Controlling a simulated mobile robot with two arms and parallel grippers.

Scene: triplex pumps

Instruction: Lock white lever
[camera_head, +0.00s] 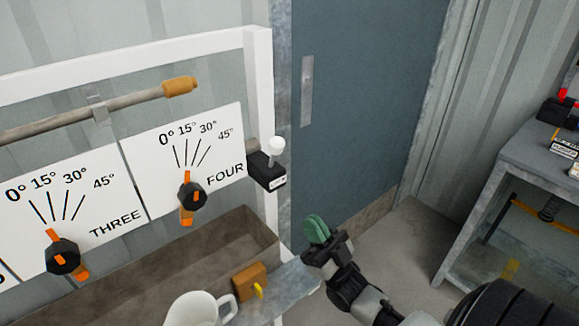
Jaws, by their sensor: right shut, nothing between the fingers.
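The white lever (276,146) is a white knob standing up from a small black box (267,171). The box is fixed to the right post of the white frame, beside the FOUR dial panel. My right gripper (318,229) has green fingertips, which are together with nothing between them. It is below and to the right of the black box, clearly apart from the lever in the picture. My left gripper is out of view.
Orange-and-black knobs sit on the THREE panel (110,205) and FOUR panel (225,150). Below are a trough (240,225), a white mug (195,310) and an orange-brown block (249,281). A blue-grey door (365,90) is behind. A grey table (530,150) stands right.

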